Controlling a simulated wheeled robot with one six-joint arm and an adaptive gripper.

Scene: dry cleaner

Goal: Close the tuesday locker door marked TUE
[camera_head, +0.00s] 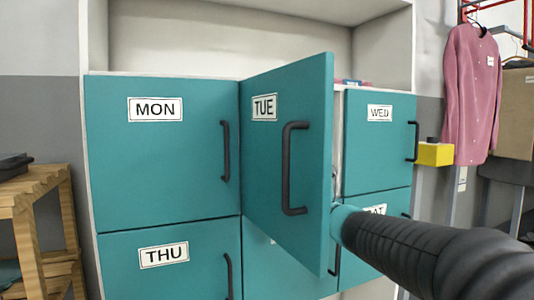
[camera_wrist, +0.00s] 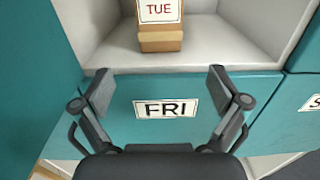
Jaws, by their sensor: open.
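The teal TUE door (camera_head: 268,190) stands swung outward in the head view, hinged on its left side. Its black handle (camera_head: 287,168) is on the outer face, near the free edge. My arm comes in from the right, and its end passes behind the door, which hides my gripper in the head view. In the wrist view my gripper (camera_wrist: 160,77) is open and empty, in front of the Tuesday compartment's lower edge and the FRI door (camera_wrist: 172,129). A teal panel (camera_wrist: 25,70) at left looks like the TUE door's inner face; contact cannot be told.
A cardboard box labelled TUE (camera_wrist: 160,40) sits inside the compartment. The MON door (camera_head: 155,165), THU door (camera_head: 180,270) and WED door (camera_head: 375,155) are closed. A wooden shelf (camera_head: 30,205) stands at left. A pink shirt (camera_head: 470,95) and yellow box (camera_head: 434,154) are at right.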

